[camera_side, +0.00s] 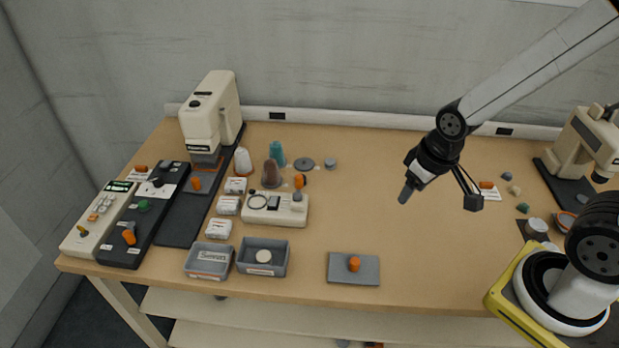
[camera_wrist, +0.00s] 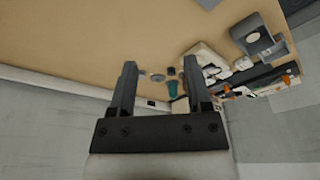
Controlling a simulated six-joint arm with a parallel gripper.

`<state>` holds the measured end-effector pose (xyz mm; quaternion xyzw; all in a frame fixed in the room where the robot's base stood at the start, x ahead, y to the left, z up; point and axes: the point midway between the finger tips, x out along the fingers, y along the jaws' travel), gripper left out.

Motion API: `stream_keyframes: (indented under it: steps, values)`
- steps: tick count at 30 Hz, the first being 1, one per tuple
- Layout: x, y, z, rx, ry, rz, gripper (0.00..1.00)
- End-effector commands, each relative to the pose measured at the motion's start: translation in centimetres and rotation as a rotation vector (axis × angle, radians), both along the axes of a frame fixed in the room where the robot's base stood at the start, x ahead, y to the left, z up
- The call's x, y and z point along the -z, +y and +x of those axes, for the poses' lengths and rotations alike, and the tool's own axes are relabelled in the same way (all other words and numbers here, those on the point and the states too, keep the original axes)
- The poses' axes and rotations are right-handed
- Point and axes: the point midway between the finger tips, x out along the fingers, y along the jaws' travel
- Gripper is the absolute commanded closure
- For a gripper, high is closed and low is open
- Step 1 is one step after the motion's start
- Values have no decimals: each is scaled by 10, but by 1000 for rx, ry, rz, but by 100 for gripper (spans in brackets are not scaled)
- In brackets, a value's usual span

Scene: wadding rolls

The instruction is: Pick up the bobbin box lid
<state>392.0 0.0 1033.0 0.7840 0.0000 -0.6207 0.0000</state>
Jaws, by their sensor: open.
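The bobbin box lid, a flat grey plate (camera_side: 340,270) with an orange knob (camera_side: 354,263), lies on the table near its front edge in the side view. An open grey box (camera_side: 243,264) with a pale round piece inside stands to its left. My gripper (camera_side: 439,200) is open and empty, above the table, to the right of the lid and farther back, apart from it. In the wrist view my gripper (camera_wrist: 159,66) shows two spread fingers with nothing between them. A grey piece at that view's top edge may be the lid, cut off.
A second grey bin (camera_side: 208,260) with a label stands left of the open box. A cream device (camera_side: 275,209), spools and a sewing machine (camera_side: 211,115) stand behind and left. The table around the lid and under my gripper is clear.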

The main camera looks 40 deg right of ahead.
Motion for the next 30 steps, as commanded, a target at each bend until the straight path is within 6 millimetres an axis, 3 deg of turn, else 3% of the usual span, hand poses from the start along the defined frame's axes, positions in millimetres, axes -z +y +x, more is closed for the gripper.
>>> stream_keyframes:
  steps: [2,3,4,18,23,30]
  values:
    - [0,0,0,0,0,0,37]
    - [0,0,0,0,0,0,27]
    - [0,0,0,0,0,0,24]
    - [4,4,4,-19,11,-1,24]
    - [15,14,12,-67,40,-4,24]
    - [48,41,29,-181,110,-16,24]
